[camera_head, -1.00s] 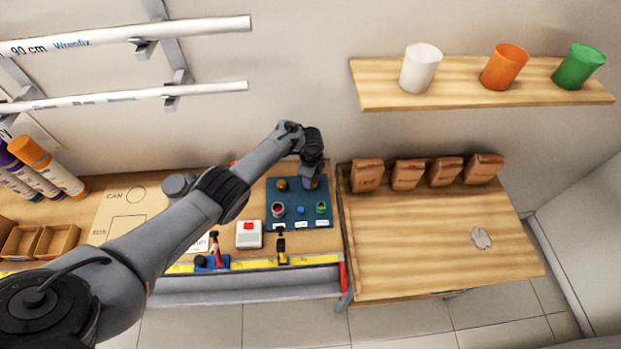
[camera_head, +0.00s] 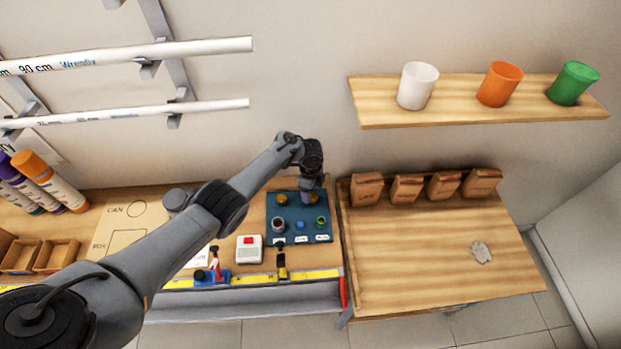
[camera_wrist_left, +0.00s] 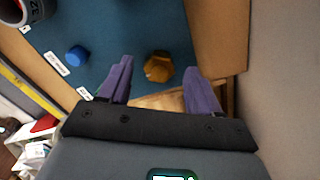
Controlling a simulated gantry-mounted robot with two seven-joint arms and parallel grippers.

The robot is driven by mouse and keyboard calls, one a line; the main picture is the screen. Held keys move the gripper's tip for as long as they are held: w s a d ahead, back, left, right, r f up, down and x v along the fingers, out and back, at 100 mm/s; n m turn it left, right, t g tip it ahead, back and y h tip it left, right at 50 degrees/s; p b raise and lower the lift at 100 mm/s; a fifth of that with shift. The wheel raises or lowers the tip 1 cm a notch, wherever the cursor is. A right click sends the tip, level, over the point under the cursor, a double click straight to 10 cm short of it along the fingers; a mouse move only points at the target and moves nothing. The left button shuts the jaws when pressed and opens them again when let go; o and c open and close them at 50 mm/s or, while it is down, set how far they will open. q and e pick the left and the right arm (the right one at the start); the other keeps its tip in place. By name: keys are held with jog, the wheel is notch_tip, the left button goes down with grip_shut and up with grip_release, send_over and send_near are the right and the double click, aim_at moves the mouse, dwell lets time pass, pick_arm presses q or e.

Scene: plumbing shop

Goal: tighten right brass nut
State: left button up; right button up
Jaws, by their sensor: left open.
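The right brass nut (camera_wrist_left: 158,67) is on the blue mat (camera_wrist_left: 150,22), seen from above in the left wrist view. In the head view my left gripper (camera_head: 310,197) is over the mat's back right part and hides this nut. In the left wrist view its purple fingers (camera_wrist_left: 160,84) are apart and empty, and the nut shows in the gap just beyond them. I cannot tell how high the fingertips are above it. Another brass nut (camera_head: 282,199) is at the mat's back left. My right gripper is not in view.
At the mat's front are a red-rimmed grey cup (camera_head: 277,224), a blue cap (camera_head: 300,224) and a green-topped part (camera_head: 321,222). A white box with a red button (camera_head: 249,248) stands to the left. Brown bags (camera_head: 407,187) line the right bench (camera_head: 420,245), whose middle is mostly clear.

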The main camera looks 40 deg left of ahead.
pick_arm(q)
notch_tip(320, 180, up, 9)
jog(key=p, duration=0.2)
jog(key=shift+p, duration=0.4)
jog(key=s+d+n+t+y+p, duration=0.2)
jog(key=s+d+n+p, duration=0.35)
jog(key=s+d, duration=0.5)
jog(key=s+d+r+n+h+p, duration=0.1)
jog(key=s+d+r+n+p, duration=0.1)
jog(key=s+r, duration=0.6)
jog(key=s+d+r+n+t+h+p, duration=0.1)
jog(key=s+d+r+n+p, duration=0.2)
jog(key=s+r, duration=0.5)
jog(key=s+d+n, duration=0.1)
jog(key=s+n, duration=0.1)
jog(key=s, duration=0.3)
jog(key=shift+s+t, duration=0.2)
jog(key=shift+t, duration=0.1)
jog(key=shift+n, duration=0.25)
